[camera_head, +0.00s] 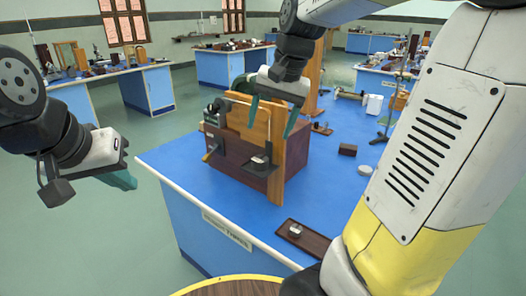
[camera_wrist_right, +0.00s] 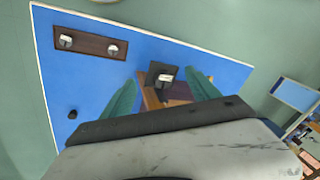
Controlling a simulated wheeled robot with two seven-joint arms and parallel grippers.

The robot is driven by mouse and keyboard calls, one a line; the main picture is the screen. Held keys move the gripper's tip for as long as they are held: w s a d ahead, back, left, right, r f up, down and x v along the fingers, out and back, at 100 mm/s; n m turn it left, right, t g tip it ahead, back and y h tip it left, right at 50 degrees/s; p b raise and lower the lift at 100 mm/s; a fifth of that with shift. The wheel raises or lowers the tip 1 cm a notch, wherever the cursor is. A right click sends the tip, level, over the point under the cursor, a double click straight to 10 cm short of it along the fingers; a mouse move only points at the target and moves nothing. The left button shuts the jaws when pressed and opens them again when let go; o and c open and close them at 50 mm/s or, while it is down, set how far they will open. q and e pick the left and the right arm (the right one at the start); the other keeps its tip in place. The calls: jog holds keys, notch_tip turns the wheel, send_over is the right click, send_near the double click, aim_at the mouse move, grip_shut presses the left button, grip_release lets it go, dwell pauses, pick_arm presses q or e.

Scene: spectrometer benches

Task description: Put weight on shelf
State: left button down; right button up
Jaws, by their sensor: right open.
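A dark tray (camera_head: 305,238) lies near the front edge of the blue bench; one metal weight (camera_head: 295,230) shows on it in the head view. The right wrist view shows the tray (camera_wrist_right: 90,53) with two weights, a left one (camera_wrist_right: 66,41) and a right one (camera_wrist_right: 113,48). A small dark shelf (camera_head: 262,166) sticks out from the wooden apparatus. A silvery piece like a weight (camera_wrist_right: 165,78) sits on the shelf. My right gripper (camera_head: 271,128) is open and empty above the shelf. My left gripper (camera_head: 128,182) hangs left of the bench; its jaw gap is unclear.
The wooden apparatus (camera_head: 228,158) with upright boards stands on the bench below my right gripper. A small dark block (camera_head: 347,149) and a white round piece (camera_head: 365,169) lie to its right. Bare blue surface surrounds the tray. Other benches stand behind.

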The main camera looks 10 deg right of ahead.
jog(key=s+a+f+n+t, duration=0.2)
jog(key=s+n, duration=0.3)
jog(key=s, duration=0.8)
jog(key=shift+t, duration=0.8)
jog(key=shift+a, duration=0.1)
